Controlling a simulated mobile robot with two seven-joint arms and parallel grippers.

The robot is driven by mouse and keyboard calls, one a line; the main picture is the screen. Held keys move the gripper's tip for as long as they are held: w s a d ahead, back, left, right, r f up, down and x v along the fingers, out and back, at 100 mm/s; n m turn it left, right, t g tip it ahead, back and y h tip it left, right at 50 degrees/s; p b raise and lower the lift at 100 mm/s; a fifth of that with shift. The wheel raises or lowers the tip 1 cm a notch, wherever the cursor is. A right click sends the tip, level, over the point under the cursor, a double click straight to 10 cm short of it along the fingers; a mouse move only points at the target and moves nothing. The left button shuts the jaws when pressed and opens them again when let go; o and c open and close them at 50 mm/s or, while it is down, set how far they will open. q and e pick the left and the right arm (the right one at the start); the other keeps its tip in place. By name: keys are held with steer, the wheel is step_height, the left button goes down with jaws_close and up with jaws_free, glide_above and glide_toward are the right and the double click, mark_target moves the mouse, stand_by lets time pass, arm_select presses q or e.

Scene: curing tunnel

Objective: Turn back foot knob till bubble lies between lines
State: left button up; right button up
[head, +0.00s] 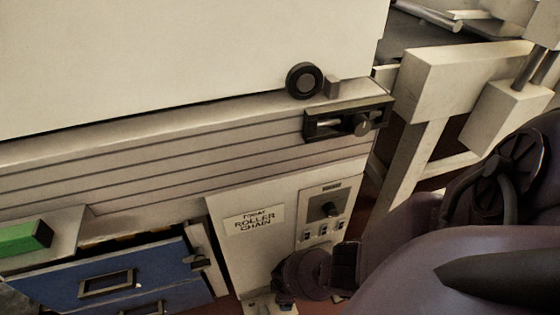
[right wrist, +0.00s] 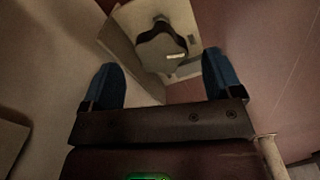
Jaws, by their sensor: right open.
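In the right wrist view a dark lobed knob (right wrist: 161,50) with a small pale mark sits on a pale block-like foot (right wrist: 128,38). My right gripper (right wrist: 165,78) is open, its two blue fingertips apart to either side of the knob's near end. The knob appears beyond the fingertips, and I see no contact. In the head view my right arm comes in from the lower right, and its fingertips do not show clearly. A dark fixture with a small pale window (head: 347,121) is on the machine's edge; I cannot make out a bubble or lines in it. My left gripper is not in view.
A round black knob (head: 304,80) sits on the machine's ledge. Below are a panel labelled "ROLLER CHAIN" (head: 253,220), a control plate (head: 331,190) with a dial, a blue drawer (head: 170,275) and a green block (head: 25,238). A pale frame (head: 455,80) stands at right.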

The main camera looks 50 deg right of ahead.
steer(key=f+b, duration=0.1)
steer(key=f, duration=0.2)
steer(key=shift+s, duration=0.2)
steer(key=shift+w+f+b, duration=0.1)
steer(key=shift+w+b, duration=0.15)
steer(key=shift+b, duration=0.05)
steer(key=c, duration=0.9)
